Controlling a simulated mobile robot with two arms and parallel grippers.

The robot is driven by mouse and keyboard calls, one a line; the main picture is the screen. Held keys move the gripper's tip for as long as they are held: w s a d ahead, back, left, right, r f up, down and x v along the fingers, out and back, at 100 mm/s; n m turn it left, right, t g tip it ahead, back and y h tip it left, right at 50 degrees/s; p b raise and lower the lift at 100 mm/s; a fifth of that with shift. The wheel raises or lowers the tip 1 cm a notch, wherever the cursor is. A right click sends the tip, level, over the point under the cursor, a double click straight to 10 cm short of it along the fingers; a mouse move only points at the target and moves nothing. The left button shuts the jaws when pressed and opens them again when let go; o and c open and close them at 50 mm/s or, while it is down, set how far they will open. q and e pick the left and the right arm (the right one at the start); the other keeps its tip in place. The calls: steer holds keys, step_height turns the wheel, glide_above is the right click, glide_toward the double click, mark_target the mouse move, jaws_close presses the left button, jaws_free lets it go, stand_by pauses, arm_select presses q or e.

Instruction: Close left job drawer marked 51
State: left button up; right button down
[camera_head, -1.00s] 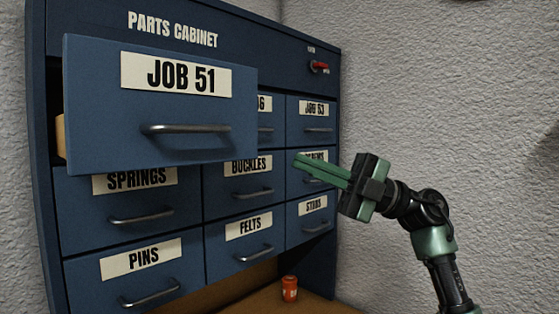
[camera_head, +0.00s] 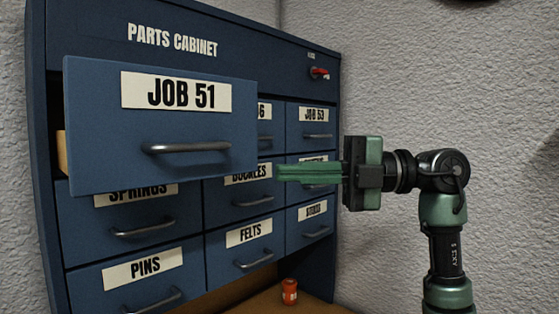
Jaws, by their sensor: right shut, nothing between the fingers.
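The JOB 51 drawer (camera_head: 110,125) is the top left drawer of the blue parts cabinet (camera_head: 270,45). It stands pulled out well beyond the other drawer fronts, and its wooden side shows at the left. Its front carries a white JOB 51 label (camera_head: 175,92) and a metal bar handle (camera_head: 188,147). My right gripper (camera_head: 282,173) is shut and empty, its green fingers pointing left. In the picture its tips lie just right of the drawer's lower right corner; I cannot tell the gap in depth. My left gripper is not in view.
The other drawers, such as SPRINGS (camera_head: 85,215), PINS (camera_head: 110,295) and FELTS (camera_head: 220,250), look closed. A red switch (camera_head: 319,72) is at the cabinet's upper right. A small orange canister (camera_head: 289,291) stands below on a brown surface. A textured wall rises at the right.

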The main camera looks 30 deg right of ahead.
mark_target(256, 169)
steer(key=shift+w+a+r+p, duration=0.1)
steer(key=shift+w+a+p, duration=0.1)
steer(key=shift+w, duration=0.45)
steer(key=shift+w+a+r+p, duration=0.1)
steer(key=shift+w+p, duration=0.1)
steer(key=shift+w, duration=0.4)
steer(key=shift+w+f, duration=0.2)
steer(key=shift+w, duration=0.25)
steer(key=shift+w+a+r+p, duration=0.1)
steer(key=shift+w+a+p, duration=0.05)
steer(key=shift+w+p, duration=0.2)
steer(key=w+a+p, duration=0.3)
steer(key=w+p, duration=0.4)
steer(key=w, duration=0.5)
steer(key=shift+w+a, duration=0.3)
steer(key=shift+w, duration=0.05)
steer(key=shift+d+f, duration=0.1)
steer(key=shift+f, duration=0.1)
